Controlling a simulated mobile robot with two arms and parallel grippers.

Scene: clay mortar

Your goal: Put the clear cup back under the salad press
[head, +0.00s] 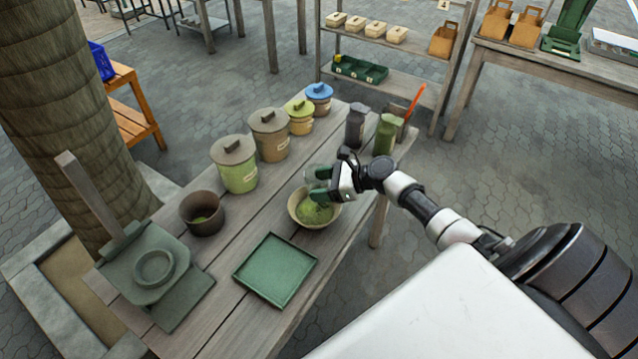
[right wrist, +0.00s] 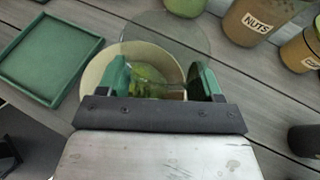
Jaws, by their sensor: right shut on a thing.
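The grey-green salad press (head: 145,262) stands at the left end of the wooden table, with its long handle raised and a ring on its top. My right gripper (head: 319,184) is over the cream bowl (head: 296,213), which holds chopped greens. In the right wrist view my right gripper (right wrist: 160,85) has its green fingers closed on the clear cup (right wrist: 165,28), seen as a faint transparent round outline. The cup is tilted over the bowl (right wrist: 100,72), and I cannot tell whether they touch. In the head view the cup is hard to make out. My left gripper is not in view.
A green tray (head: 275,270) lies between the bowl and the press. Several lidded jars line the far side, including a nuts jar (head: 269,135). Dark and green containers (head: 387,135) stand at the right end.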

